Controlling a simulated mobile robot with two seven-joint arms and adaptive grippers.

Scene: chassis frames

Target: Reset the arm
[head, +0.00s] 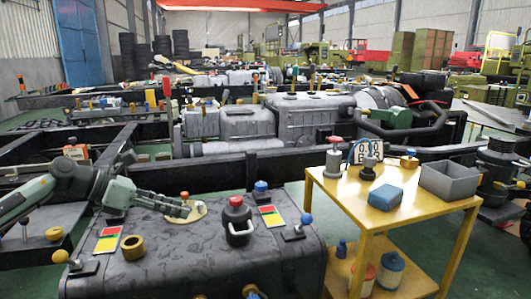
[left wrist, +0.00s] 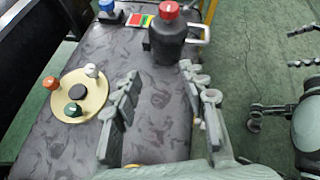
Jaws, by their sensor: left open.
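My left gripper (head: 185,208) reaches in from the left in the head view, over the dark tank-like box (head: 215,265). In the left wrist view the left gripper (left wrist: 160,72) has its two grey-green fingers wide apart, with only the dark mottled box top between them. It is open and empty. A black canister with a red cap (head: 238,225) stands on the box beyond the fingertips; it also shows in the left wrist view (left wrist: 168,42). A round cream plate with knobs (head: 192,212) lies by the fingers.
A brass ring (head: 132,247) and coloured cards (head: 108,240) sit on the box. A yellow table (head: 345,190) at the right bears a blue block (head: 385,197), a grey bin (head: 450,180) and red- and black-topped parts. Dark chassis rails (head: 230,172) run behind.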

